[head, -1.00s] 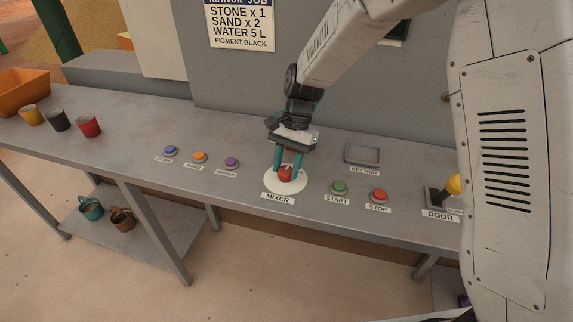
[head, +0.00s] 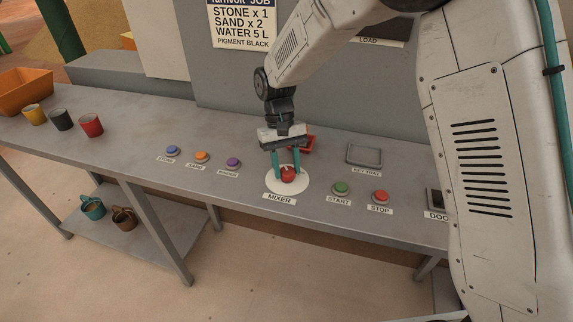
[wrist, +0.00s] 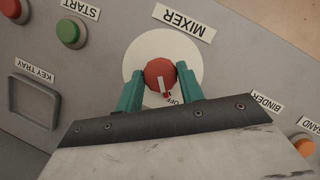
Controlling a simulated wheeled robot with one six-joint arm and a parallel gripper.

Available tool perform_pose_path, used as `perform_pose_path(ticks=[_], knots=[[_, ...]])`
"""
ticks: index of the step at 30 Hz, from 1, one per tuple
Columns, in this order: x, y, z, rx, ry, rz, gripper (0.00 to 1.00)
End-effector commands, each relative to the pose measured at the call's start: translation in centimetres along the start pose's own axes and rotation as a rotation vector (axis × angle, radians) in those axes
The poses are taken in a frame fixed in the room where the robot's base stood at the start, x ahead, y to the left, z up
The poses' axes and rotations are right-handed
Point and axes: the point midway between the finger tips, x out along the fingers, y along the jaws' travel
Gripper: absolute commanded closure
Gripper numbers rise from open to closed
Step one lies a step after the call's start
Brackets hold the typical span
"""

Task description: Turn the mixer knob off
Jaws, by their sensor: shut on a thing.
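The red mixer knob (head: 288,174) sits on a round white plate (head: 274,187) above the MIXER label (head: 279,198). In the wrist view the knob (wrist: 158,70) has a white pointer line aimed toward the picture's bottom, slightly right, close to the OFF mark (wrist: 177,101). My gripper (head: 287,172) comes down from above with its two teal fingers on either side of the knob. In the wrist view my gripper (wrist: 160,84) is shut on the knob, one finger against each side.
Green START (head: 341,188) and red STOP (head: 380,196) buttons stand right of the knob. Blue, orange and purple (head: 233,163) buttons stand left. The key tray (head: 364,154) is behind. A red object (head: 309,143) shows behind my gripper. My arm partly covers the DOOR control.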

Motion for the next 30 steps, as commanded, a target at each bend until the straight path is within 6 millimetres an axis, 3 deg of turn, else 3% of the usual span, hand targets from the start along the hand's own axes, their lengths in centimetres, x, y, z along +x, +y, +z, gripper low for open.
perform_pose_path(ticks=[10, 27, 28, 30], knots=[[-0.19, -0.11, -0.15, -0.133, 0.007, 0.055, 0.85], [-0.18, -0.07, -0.13, -0.156, 0.007, 0.065, 0.85], [-0.17, -0.07, -0.13, -0.156, 0.007, 0.065, 0.54], [-0.14, -0.07, -0.11, -0.156, 0.006, 0.065, 0.41]])
